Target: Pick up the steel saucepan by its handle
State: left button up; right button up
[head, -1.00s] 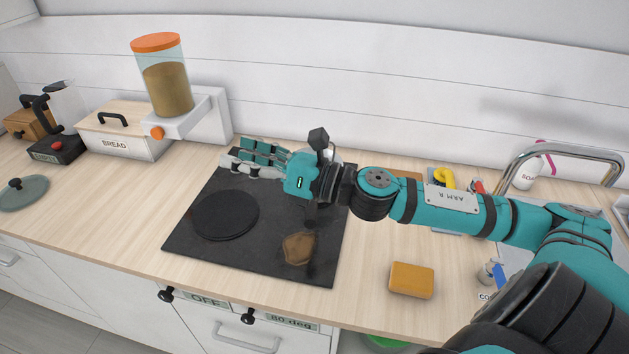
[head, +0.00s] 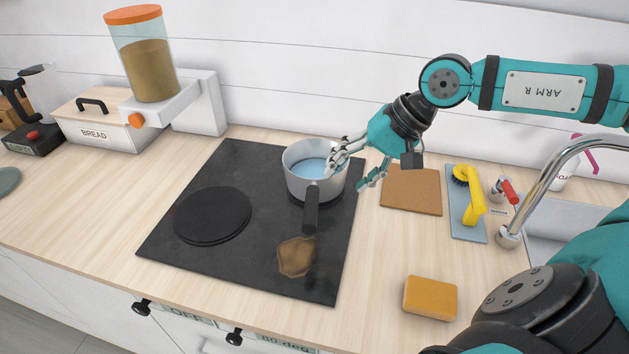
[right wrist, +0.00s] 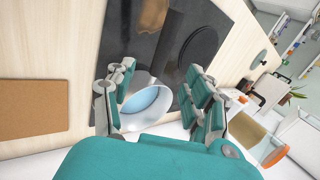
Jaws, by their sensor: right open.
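The steel saucepan (head: 300,188) stands upright on the back right of the black hob, with light blue liquid in it. Its dark handle (head: 311,208) points toward the front of the counter. My right gripper (head: 354,168) is open and empty, at the pan's right rim. One finger overlaps the rim in the head view; I cannot tell whether it touches. In the right wrist view the pan (right wrist: 132,119) lies between and beyond the spread fingers (right wrist: 160,70), partly hidden by them and by the palm. The handle is away from the fingers. My left gripper is not in view.
The black hob (head: 255,250) has a brown stain (head: 296,257) in front of the handle. A cork board (head: 411,191) and yellow brush (head: 470,192) lie to the right. An orange sponge (head: 430,297) lies at the front right, near the tap (head: 540,180).

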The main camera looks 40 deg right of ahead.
aim_at(315, 202)
jog(key=shift+p+x, duration=0.75)
jog(key=shift+x, duration=2.6)
jog(key=shift+w+a+f+p, duration=0.25)
jog(key=shift+a+p, duration=0.1)
jog(key=shift+p, duration=0.1)
jog(key=p+x, duration=0.1)
jog(key=x, duration=0.2)
jog(key=shift+w+a+f+p, duration=0.2)
jog(key=shift+a+f+p, duration=0.05)
jog(key=shift+p, duration=0.15)
jog(key=shift+w+a+f, duration=0.1)
jog(key=shift+f, duration=0.15)
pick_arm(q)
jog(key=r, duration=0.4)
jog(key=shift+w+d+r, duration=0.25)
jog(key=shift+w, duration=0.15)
pick_arm(e)
jog(key=shift+c, duration=0.2)
jog(key=shift+r, duration=0.1)
grip_shut()
